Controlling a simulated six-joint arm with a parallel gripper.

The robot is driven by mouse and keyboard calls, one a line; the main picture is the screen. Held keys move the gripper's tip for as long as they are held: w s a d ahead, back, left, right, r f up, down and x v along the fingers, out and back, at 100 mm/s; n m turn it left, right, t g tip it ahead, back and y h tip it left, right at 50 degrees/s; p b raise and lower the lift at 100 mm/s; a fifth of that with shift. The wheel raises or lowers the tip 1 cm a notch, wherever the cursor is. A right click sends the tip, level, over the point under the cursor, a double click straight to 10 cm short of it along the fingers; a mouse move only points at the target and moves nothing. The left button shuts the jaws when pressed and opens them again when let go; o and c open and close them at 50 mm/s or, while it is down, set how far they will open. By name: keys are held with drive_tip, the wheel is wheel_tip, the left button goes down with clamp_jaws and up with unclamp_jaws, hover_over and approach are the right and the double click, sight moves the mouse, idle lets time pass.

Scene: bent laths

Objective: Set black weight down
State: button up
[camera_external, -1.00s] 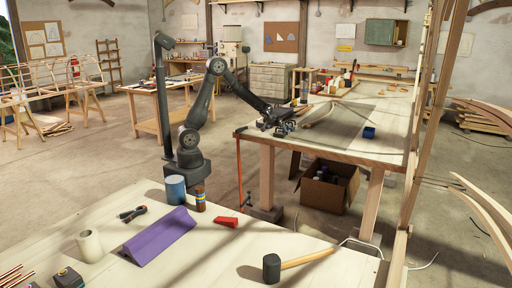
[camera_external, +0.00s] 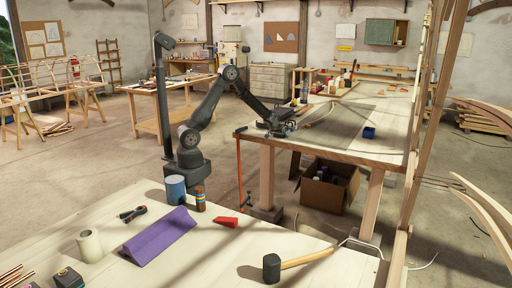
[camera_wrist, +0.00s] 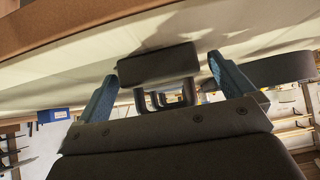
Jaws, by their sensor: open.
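The black weight (camera_wrist: 158,65) is a dark block with a looped handle, seen in the wrist view against the pale tabletop. It lies between the blue fingertips of my gripper (camera_wrist: 161,68). The fingers are spread, with gaps to both sides of the block. In the external view my gripper (camera_external: 278,130) is low over the near left part of the far workbench (camera_external: 335,145). There the weight cannot be told apart from the dark gripper.
A long dark object (camera_wrist: 270,69) lies near the right finger in the wrist view. A tray of tools (camera_external: 338,90) is farther back. The bench right of my gripper is mostly clear.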

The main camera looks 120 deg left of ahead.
drive_tip(key=shift+r, duration=0.1)
drive_tip(key=c, duration=1.8)
drive_tip(key=shift+r, duration=0.2)
drive_tip(key=shift+r, duration=0.95)
wheel_tip(320, 180, up, 2)
drive_tip(key=shift+r, duration=0.1)
drive_tip(key=w+d+r, duration=0.6)
drive_tip(key=d, duration=0.4)
drive_tip(key=shift+r, duration=0.25)
